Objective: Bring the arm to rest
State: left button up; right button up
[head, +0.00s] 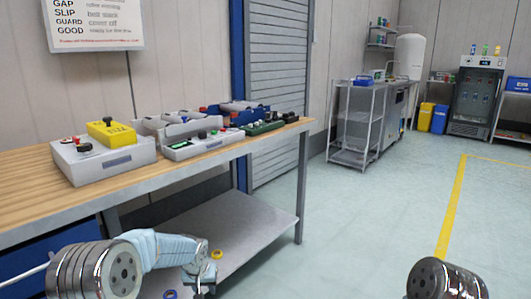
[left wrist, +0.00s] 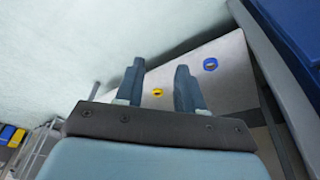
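My left arm comes in at the lower left of the head view, bent, with its gripper (head: 205,282) low beside the workbench's grey lower shelf (head: 235,222). In the left wrist view the left gripper (left wrist: 160,85) has its two blue fingers well apart with nothing held between them. A yellow ring (left wrist: 157,92) shows between the fingers but appears to lie farther off on the shelf. Only a round metal part of my right arm (head: 440,280) shows at the lower right of the head view; its gripper is out of sight.
The wooden workbench (head: 30,205) holds grey control boxes and a yellow box (head: 112,133). A blue ring (left wrist: 210,64) also lies on the lower shelf. A blue panel (head: 45,270) is under the bench at left. Open floor (head: 370,220) lies to the right.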

pick_arm(q)
jog(key=s+d+f+g+h, duration=0.1)
jog(key=s+d+f+h, duration=0.15)
jog(key=s+f, duration=0.6)
jog(key=s+d+f+g+h, duration=0.1)
jog(key=s+d+f, duration=0.2)
jog(key=s+f, duration=0.5)
jog(key=s+d+f, duration=0.1)
jog(key=s, duration=0.7)
jog(key=s+d+n, duration=0.1)
jog(key=s, duration=0.7)
jog(key=shift+s+d+f+g, duration=0.25)
jog(key=shift+s+f+g, duration=0.05)
jog(key=shift+s+f, duration=0.1)
